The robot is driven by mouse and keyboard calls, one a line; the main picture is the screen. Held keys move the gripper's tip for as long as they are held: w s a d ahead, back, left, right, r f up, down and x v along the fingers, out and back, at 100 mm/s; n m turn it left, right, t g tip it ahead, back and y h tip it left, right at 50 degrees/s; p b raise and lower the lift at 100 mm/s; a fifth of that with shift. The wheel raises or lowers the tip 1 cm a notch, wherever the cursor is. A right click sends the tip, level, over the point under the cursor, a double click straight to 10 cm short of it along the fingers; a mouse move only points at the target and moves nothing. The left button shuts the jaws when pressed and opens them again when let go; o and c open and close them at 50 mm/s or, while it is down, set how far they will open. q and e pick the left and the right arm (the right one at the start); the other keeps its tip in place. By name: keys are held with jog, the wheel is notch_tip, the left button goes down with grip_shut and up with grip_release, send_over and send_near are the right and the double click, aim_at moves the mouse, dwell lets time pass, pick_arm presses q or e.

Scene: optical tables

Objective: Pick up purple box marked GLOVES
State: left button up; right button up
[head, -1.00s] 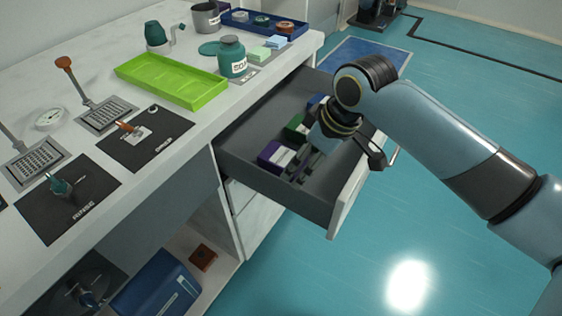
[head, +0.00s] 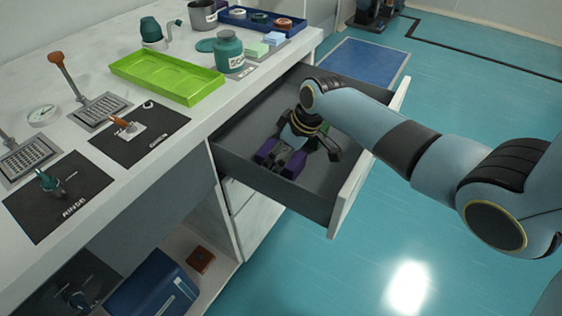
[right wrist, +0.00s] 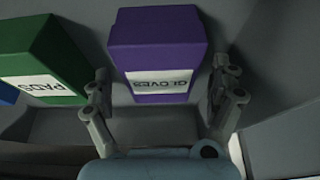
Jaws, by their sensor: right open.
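The purple box marked GLOVES (right wrist: 158,45) stands in the open drawer, and its white label shows upside down in the right wrist view. In the head view the purple box (head: 265,152) is partly covered by my right gripper (head: 283,166). In the right wrist view my right gripper (right wrist: 162,100) is open, with one finger on each side of the box's labelled end. I cannot tell whether the fingers touch it. My left gripper is not in view.
A green box marked PADS (right wrist: 42,65) stands left of the purple box in the wrist view, with a blue one at the edge. The drawer (head: 325,205) has walls close around my gripper. A lime tray (head: 168,78) and a teal bottle (head: 229,52) stand on the bench above.

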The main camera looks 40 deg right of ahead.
jog(key=shift+x, duration=0.8)
jog(key=shift+f, duration=0.25)
jog(key=shift+c, duration=0.2)
jog(key=c, duration=1.2)
